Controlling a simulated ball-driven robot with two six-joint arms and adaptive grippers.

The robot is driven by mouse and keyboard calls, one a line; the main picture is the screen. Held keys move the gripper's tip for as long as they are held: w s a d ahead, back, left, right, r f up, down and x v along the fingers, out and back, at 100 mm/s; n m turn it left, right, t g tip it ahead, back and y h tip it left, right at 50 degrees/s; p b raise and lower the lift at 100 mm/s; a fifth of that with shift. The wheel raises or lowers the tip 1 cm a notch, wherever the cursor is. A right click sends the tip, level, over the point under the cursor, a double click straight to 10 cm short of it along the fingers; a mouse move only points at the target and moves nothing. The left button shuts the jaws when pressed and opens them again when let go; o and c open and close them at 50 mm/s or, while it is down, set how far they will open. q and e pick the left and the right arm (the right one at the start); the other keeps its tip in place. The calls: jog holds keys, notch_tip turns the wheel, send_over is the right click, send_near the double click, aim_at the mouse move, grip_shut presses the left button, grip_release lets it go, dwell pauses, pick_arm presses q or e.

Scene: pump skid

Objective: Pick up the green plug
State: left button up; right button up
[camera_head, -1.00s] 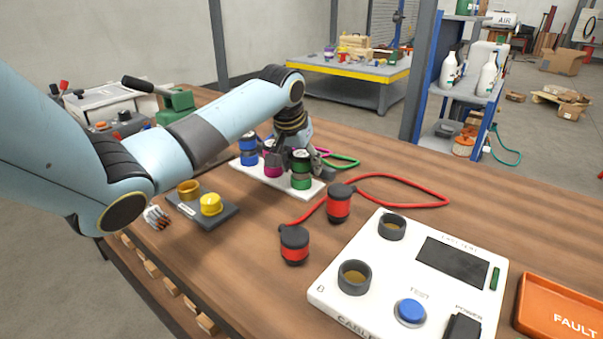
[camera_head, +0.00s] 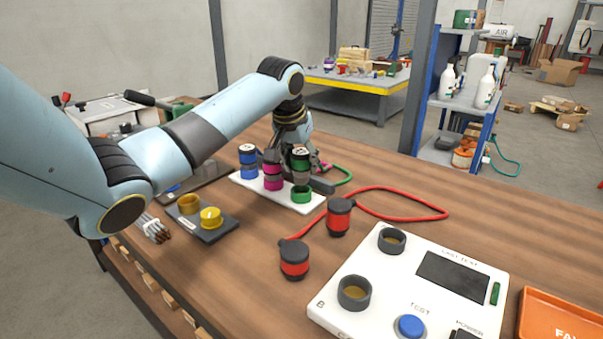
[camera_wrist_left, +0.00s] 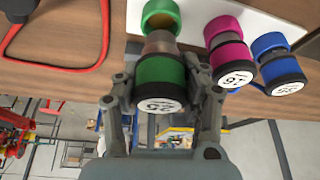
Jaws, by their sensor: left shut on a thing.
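The green plug (camera_head: 300,157) is a short cylinder with a green band, a black end and a white numbered label. My left gripper (camera_head: 297,163) is shut on it. In the left wrist view the fingers (camera_wrist_left: 160,82) press on both sides of the plug (camera_wrist_left: 160,72). The plug is upright, with its grey metal end above the green socket (camera_head: 301,196). In the left wrist view this socket ring (camera_wrist_left: 161,17) shows right at the metal end; I cannot tell whether the tip is still inside. My right gripper is not in view.
A magenta plug (camera_head: 272,170) and a blue plug (camera_head: 248,160) stand beside it on the white strip (camera_head: 240,180). Two red plugs (camera_head: 340,216) on a red cable (camera_head: 412,216), a white tester (camera_head: 390,285) and a yellow cap (camera_head: 210,217) stand nearer.

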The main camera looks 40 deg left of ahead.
pick_arm(q)
jog(key=s+d+r+p, duration=0.1)
jog(key=s+d+r, duration=0.2)
jog(key=d+r, duration=0.4)
jog(key=d, duration=0.4)
jog(key=shift+d+f, duration=0.1)
